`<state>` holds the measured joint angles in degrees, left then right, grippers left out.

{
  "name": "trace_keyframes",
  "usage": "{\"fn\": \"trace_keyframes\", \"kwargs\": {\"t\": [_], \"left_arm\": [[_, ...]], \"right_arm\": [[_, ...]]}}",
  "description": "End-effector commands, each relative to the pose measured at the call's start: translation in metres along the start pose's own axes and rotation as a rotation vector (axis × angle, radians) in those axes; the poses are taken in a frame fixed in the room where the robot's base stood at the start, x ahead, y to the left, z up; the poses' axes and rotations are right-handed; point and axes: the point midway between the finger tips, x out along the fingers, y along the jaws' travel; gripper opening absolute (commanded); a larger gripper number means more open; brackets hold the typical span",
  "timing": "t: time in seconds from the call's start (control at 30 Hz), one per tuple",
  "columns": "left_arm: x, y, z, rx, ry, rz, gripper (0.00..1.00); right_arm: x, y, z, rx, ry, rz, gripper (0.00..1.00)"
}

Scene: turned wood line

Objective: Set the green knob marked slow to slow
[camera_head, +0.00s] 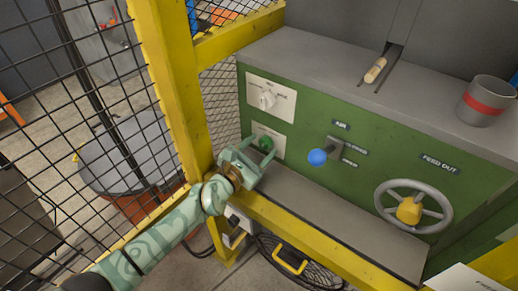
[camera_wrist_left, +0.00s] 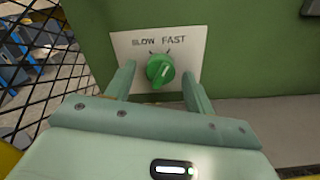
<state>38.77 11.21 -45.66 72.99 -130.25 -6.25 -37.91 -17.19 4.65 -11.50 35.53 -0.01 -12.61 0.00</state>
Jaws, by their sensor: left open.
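The green knob (camera_head: 266,143) sits on a pale plate (camera_wrist_left: 120,48) low on the green machine panel. In the left wrist view the knob (camera_wrist_left: 160,71) is under the words SLOW, on the left, and FAST, on the right. Its raised grip leans from lower left to upper right; I cannot tell for sure which mark it points at. My left gripper (camera_head: 257,152) is open, its fingers reaching toward the panel. In the left wrist view its fingers (camera_wrist_left: 158,82) stand either side of the knob, with visible gaps. My right gripper is not in view.
A white knob (camera_head: 267,99) is on a plate above. A blue-ball lever (camera_head: 317,157) and a grey handwheel (camera_head: 413,207) are to the right. A grey cup (camera_head: 484,103) stands on top.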

Motion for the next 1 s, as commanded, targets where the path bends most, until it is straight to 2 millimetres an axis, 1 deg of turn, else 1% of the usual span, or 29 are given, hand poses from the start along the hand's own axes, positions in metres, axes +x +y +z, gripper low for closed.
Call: {"fn": "trace_keyframes", "kwargs": {"t": [0.03, 0.07, 0.1, 0.17, 0.2, 0.47, 0.63, 0.77, 1.0], "left_arm": [[0.0, 0.0, 0.0, 0.0, 0.0, 0.0, 0.54], [0.0, 0.0, 0.0, 0.0, 0.0, 0.0, 0.48], [0.0, 0.0, 0.0, 0.0, 0.0, 0.0, 0.37], [0.0, 0.0, 0.0, 0.0, 0.0, 0.0, 0.2], [0.0, 0.0, 0.0, 0.0, 0.0, 0.0, 0.09], [0.0, 0.0, 0.0, -0.011, 0.0, 0.0, 0.09], [-0.001, 0.0, -0.001, -0.063, 0.0, 0.0, 0.09], [-0.001, -0.001, -0.002, -0.14, 0.0, 0.001, 0.09], [-0.001, -0.001, -0.002, -0.346, 0.0, 0.0, 0.09]], "right_arm": [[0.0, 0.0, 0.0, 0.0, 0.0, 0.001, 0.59], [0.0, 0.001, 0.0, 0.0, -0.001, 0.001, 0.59], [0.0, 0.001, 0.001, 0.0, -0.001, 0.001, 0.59], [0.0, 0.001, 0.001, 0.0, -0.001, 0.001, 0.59], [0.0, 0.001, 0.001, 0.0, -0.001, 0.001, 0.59], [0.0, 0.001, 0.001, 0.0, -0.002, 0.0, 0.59], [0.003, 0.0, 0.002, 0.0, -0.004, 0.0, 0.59], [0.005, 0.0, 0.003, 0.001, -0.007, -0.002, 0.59], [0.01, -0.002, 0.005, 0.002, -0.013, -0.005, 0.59]]}}
